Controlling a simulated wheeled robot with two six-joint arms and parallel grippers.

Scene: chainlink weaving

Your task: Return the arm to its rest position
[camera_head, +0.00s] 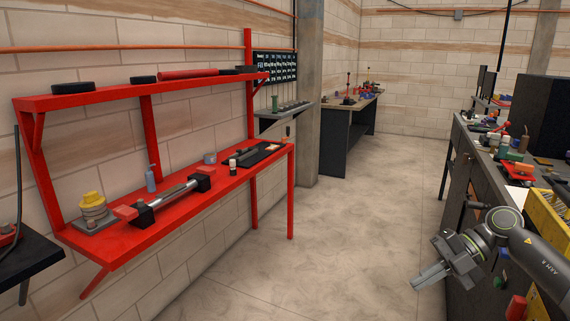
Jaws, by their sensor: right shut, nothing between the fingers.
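My right gripper (430,277) shows at the lower right, at the end of my arm that comes in from the right edge. Its fingers are together with nothing between them, and they point left and down over the bare floor. It is well clear of the red workbench (212,193) on the left and in front of the grey workbench on the right. My left gripper is not in this view.
The red workbench holds a metal bar on black supports (175,193) and a yellow-topped device (93,207). The cluttered grey workbench (462,150) and a yellow bin (546,216) stand close to my right arm. The concrete floor (320,235) between the benches is clear. A dark bench (345,138) stands at the back.

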